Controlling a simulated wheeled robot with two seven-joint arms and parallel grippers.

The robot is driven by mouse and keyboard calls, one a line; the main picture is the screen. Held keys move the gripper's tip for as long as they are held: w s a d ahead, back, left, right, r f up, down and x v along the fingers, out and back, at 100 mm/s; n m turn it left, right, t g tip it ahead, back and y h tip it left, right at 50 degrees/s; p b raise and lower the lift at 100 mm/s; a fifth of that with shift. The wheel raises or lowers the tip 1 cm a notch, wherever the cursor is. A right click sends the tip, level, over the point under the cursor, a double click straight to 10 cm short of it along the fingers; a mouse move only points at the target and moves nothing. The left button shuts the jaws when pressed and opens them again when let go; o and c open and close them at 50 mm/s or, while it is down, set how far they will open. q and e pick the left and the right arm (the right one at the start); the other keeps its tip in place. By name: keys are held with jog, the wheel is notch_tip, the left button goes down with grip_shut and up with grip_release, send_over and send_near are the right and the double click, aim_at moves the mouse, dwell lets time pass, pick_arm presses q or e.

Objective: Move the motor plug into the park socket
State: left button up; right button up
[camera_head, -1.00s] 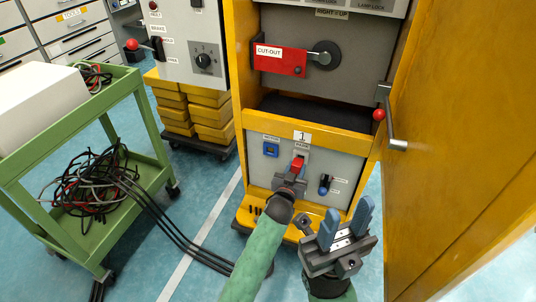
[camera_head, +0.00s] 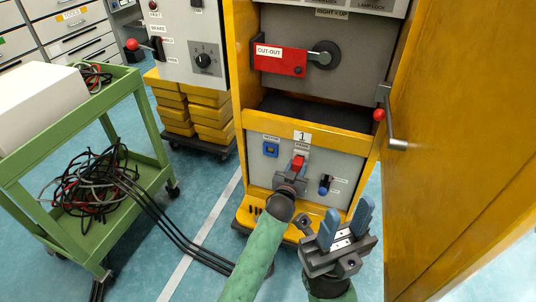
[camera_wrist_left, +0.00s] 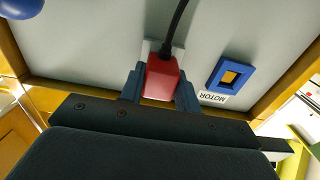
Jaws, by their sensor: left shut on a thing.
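The red motor plug (camera_head: 299,162) is between the fingers of my left gripper (camera_head: 292,177), which is shut on it. The wrist view also shows the plug (camera_wrist_left: 161,79), with a black cable rising from it. The plug is at the pale park socket (camera_wrist_left: 151,47), right of the motor socket in the head view. The plug hides most of the park socket; I cannot tell how deep it sits. The blue motor socket (camera_head: 270,150) is empty, its yellow inside visible, and also shows in the wrist view (camera_wrist_left: 230,75). My right gripper (camera_head: 345,228) is open and empty.
A small blue and black switch (camera_head: 324,185) is on the panel right of the plug. A yellow door (camera_head: 450,130) stands open at the right. A red cut-out lever (camera_head: 282,60) is above. A green cart (camera_head: 95,225) with tangled cables stands left.

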pick_arm(q)
jog(key=shift+w+d, duration=0.15)
jog(key=shift+w, duration=0.3)
dwell(0.6)
jog(key=shift+w+r, duration=0.1)
jog(key=shift+w, duration=0.05)
jog(key=shift+c, duration=0.4)
jog(key=o, duration=1.2)
jog(key=shift+c, duration=0.2)
